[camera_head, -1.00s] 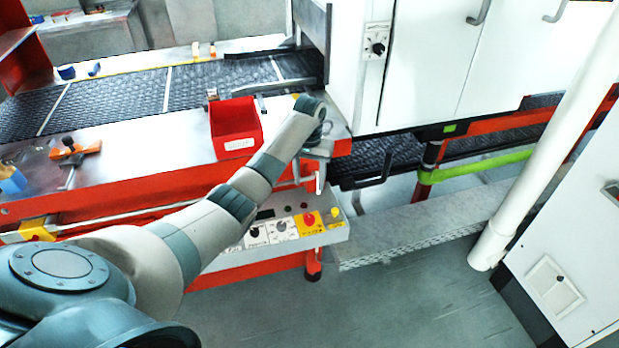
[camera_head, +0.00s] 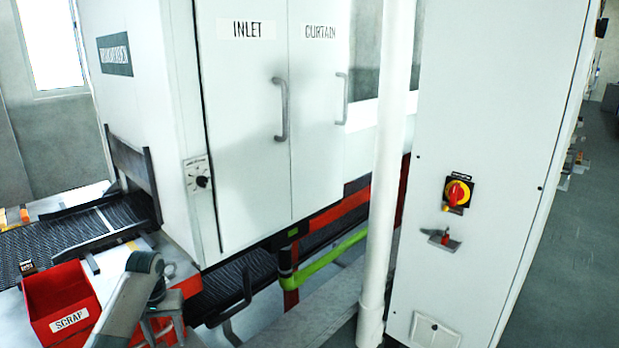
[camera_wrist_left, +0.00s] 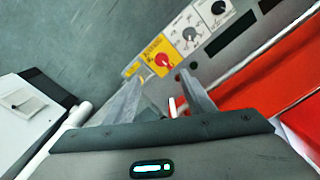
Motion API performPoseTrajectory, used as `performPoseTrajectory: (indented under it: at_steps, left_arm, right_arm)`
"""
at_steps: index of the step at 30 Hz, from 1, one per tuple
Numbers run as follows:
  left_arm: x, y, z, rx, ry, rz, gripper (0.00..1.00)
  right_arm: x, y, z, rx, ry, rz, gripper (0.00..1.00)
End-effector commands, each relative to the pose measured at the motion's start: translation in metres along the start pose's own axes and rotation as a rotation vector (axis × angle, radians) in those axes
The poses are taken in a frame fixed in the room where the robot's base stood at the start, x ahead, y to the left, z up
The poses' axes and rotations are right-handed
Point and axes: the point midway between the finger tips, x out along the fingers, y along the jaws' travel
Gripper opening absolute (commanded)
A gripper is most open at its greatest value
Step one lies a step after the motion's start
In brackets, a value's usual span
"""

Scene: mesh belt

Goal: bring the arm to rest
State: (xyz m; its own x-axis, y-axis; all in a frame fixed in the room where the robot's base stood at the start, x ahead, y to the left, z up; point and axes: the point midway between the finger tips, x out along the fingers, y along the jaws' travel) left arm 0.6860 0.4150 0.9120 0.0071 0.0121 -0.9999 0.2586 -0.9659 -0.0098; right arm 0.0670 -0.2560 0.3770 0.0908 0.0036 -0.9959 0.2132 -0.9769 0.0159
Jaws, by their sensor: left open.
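My left gripper (camera_head: 165,328) shows at the lower left of the head view, beside the red scrap bin, partly cut off by the lower edge. In the left wrist view my left gripper (camera_wrist_left: 160,82) has its two fingers apart with nothing held between them. Beyond the fingers in that view is the control panel with a red knob on a yellow plate (camera_wrist_left: 160,58). My right gripper is in neither view.
The red scrap bin (camera_head: 62,300) stands by the mesh belt (camera_head: 55,240). The white inlet cabinet (camera_head: 245,120), a white pipe (camera_head: 385,150) and a white cabinet with a red-yellow switch (camera_head: 457,193) stand to the right. Grey floor (camera_head: 570,270) is clear at far right.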

Motion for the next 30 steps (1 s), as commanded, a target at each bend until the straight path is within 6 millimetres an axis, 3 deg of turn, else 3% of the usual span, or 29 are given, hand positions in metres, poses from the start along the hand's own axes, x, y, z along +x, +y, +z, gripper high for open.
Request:
performPoseTrajectory:
  at_steps: [8,15,23,30]
  left_arm:
    - [0.065,0.028,0.065,0.126,0.036,-0.024,0.49]
    - [0.113,0.054,0.149,0.248,0.087,-0.024,0.49]
    - [0.136,0.074,0.249,0.347,0.147,-0.002,0.49]
    - [0.129,0.083,0.341,0.402,0.206,0.025,0.49]
  right_arm:
    - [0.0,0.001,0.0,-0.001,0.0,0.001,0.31]
    - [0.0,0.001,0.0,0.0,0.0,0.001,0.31]
    - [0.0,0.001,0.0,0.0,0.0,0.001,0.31]
    - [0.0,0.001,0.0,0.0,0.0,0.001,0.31]
